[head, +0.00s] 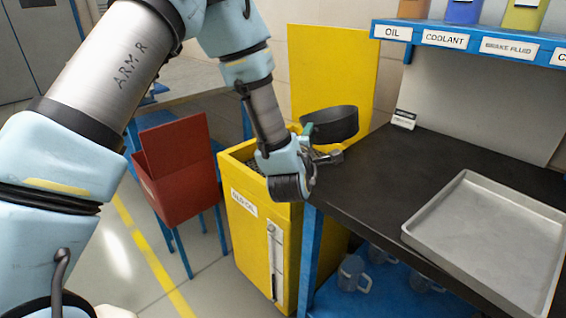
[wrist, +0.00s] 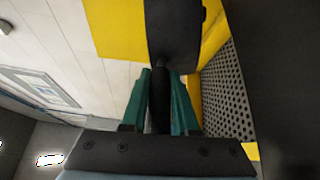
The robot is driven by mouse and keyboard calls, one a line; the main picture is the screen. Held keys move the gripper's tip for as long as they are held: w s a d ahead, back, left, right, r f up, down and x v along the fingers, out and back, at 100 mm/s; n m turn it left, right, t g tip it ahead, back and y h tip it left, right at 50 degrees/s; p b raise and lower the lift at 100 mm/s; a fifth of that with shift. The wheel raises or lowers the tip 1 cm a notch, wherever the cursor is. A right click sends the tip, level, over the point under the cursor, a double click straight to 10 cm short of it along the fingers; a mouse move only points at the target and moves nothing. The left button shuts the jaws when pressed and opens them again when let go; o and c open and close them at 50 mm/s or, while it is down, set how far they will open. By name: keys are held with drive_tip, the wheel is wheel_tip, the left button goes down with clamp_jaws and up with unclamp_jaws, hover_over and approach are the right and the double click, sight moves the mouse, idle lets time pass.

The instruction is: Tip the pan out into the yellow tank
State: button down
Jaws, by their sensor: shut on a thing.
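The pan (head: 331,123) is dark and round, and in the head view it is held up at the rear of the yellow tank (head: 258,248), near the black bench. In the wrist view the pan (wrist: 174,32) shows as a dark shape above the fingers, with its handle running down between them. My gripper (wrist: 160,100) has green fingers and is shut on that handle. In the head view my gripper (head: 307,130) is partly hidden by my wrist. The tank's lid stands open, and its perforated grate (wrist: 226,95) shows at the right of the wrist view. The pan's contents cannot be seen.
A black bench (head: 385,180) stands right of the tank, with a grey metal tray (head: 490,235) on it. A blue shelf (head: 470,42) of labelled containers is above. A red bin (head: 180,170) on blue legs stands left. Clear jugs (head: 353,273) sit below the bench.

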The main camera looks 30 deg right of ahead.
sight(324, 125)
drive_tip(key=shift+s+d+r+m+h+b, duration=0.15)
drive_tip(key=shift+s+d+r+m+b, duration=0.1)
drive_tip(key=shift+s+m+b, duration=0.25)
drive_tip(key=shift+s+d+r+m+h+b, duration=0.15)
drive_tip(key=shift+s+d+r+m+b, duration=0.05)
drive_tip(key=shift+s+m+b, duration=0.2)
drive_tip(key=shift+s+d+f+m+t+b, duration=0.15)
drive_tip(key=shift+s+m+t+b, duration=0.25)
drive_tip(key=shift+b, duration=0.3)
drive_tip(key=shift+s+d+m+b, duration=0.1)
drive_tip(key=shift+s+m+b, duration=0.3)
drive_tip(key=shift+m, duration=0.2)
drive_tip(key=shift+w+r, duration=0.1)
drive_tip(key=shift+r, duration=0.1)
